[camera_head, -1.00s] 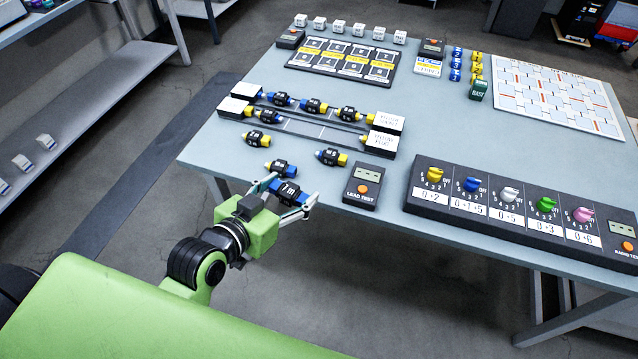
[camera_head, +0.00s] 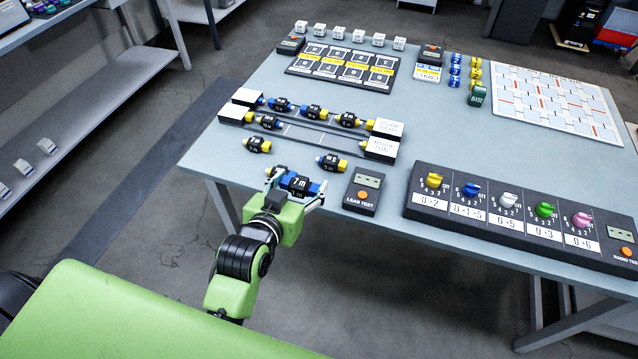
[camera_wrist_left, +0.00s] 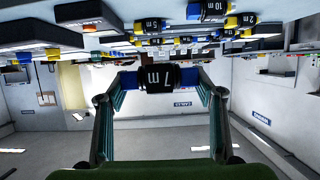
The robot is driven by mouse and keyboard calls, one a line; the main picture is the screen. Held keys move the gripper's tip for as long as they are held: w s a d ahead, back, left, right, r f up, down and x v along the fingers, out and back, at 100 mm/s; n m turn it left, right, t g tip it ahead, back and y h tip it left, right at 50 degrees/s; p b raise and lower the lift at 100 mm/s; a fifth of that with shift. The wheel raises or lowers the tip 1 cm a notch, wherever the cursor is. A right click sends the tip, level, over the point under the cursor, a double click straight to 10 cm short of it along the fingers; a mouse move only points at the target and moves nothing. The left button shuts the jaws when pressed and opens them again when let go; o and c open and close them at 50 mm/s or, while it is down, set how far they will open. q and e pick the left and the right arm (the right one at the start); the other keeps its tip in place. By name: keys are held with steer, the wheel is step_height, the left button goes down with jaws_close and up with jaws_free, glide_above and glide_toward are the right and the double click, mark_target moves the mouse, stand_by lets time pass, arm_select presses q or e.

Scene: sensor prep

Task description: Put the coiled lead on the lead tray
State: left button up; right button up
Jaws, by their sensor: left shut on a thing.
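My left gripper (camera_head: 297,188) is shut on a coiled lead (camera_head: 299,184), a black body with blue ends and a label that looks like "1 m". It is held up at the table's near edge, and in the left wrist view the lead (camera_wrist_left: 158,78) sits between both fingers. Other leads lie on the table, one at left (camera_head: 257,145) and one at right (camera_head: 332,162). No tray is clearly labelled; a flat rack (camera_head: 300,136) with white-topped end blocks bears several leads. My right gripper is out of view.
A lead tester (camera_head: 363,191) stands close to the right of the held lead. A long switch box (camera_head: 520,215) fills the right front. A dark card board (camera_head: 341,66) and a white grid board (camera_head: 556,106) lie farther back. The table (camera_head: 440,128) is bare in the middle.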

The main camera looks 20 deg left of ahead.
arm_select(q)
steer(key=w+f, duration=0.2)
steer(key=w, duration=0.1)
steer(key=w+f, duration=0.2)
steer(key=w+d+f, duration=0.1)
steer(key=w+f, duration=0.2)
steer(key=shift+w+d, duration=0.1)
steer(key=shift+w, duration=0.2)
steer(key=shift+w+d+f, duration=0.1)
steer(key=shift+w+f, duration=0.15)
steer(key=shift+f, duration=0.25)
steer(key=shift+w+f, duration=0.2)
steer(key=shift+f, duration=0.25)
steer(key=shift+f+p, duration=0.35)
steer(key=shift+f, duration=0.55)
